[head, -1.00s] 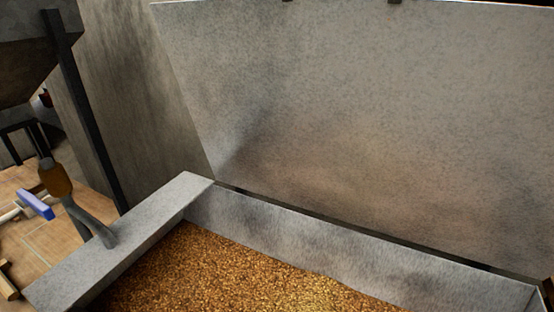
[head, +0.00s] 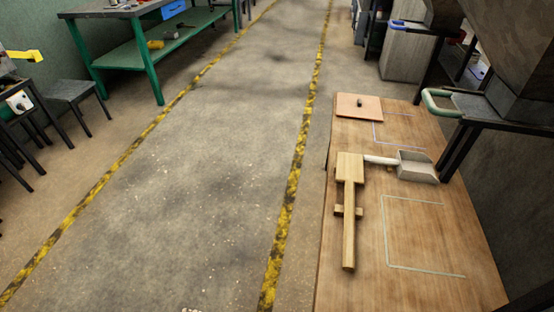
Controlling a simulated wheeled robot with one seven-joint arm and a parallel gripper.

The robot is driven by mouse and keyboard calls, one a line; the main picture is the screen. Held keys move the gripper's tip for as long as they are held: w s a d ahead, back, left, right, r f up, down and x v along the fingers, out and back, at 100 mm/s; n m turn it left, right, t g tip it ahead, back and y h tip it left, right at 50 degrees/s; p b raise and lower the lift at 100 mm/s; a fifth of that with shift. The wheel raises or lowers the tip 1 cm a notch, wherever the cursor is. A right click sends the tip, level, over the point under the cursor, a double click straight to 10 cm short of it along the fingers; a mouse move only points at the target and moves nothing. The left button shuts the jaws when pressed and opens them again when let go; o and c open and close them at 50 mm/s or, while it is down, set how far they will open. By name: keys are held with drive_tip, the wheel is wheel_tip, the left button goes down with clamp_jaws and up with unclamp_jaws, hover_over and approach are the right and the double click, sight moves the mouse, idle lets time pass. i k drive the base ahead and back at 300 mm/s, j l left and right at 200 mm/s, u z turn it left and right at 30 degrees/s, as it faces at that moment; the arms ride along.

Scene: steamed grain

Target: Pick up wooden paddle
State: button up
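A pale wooden paddle (head: 350,185) lies on a wooden table (head: 430,230) at the right of the head view. Its broad square end points away from me, its narrow handle toward me. A small wooden crosspiece shows under or across the handle; I cannot tell which. My gripper is not in view.
A metal scoop (head: 415,167) with a white handle lies just right of the paddle's broad end. A flat board (head: 359,106) with a dark knob lies at the table's far end. A dark metal frame and hopper (head: 520,80) stand on the right. The floor aisle (head: 210,170) left of the table is clear.

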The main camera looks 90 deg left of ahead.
sight(349, 171)
drive_tip(key=u, duration=0.45)
drive_tip(key=j+u, duration=0.1)
drive_tip(key=u, duration=0.75)
drive_tip(key=i+j+u, duration=0.1)
drive_tip(key=u, duration=0.3)
drive_tip(key=i+j, duration=1.95)
drive_tip(key=i+j+z, duration=0.15)
drive_tip(key=z, duration=0.25)
drive_tip(key=i+j+z, duration=0.15)
drive_tip(key=j+z, duration=0.65)
drive_tip(key=z, duration=0.35)
drive_tip(key=i+l, duration=0.05)
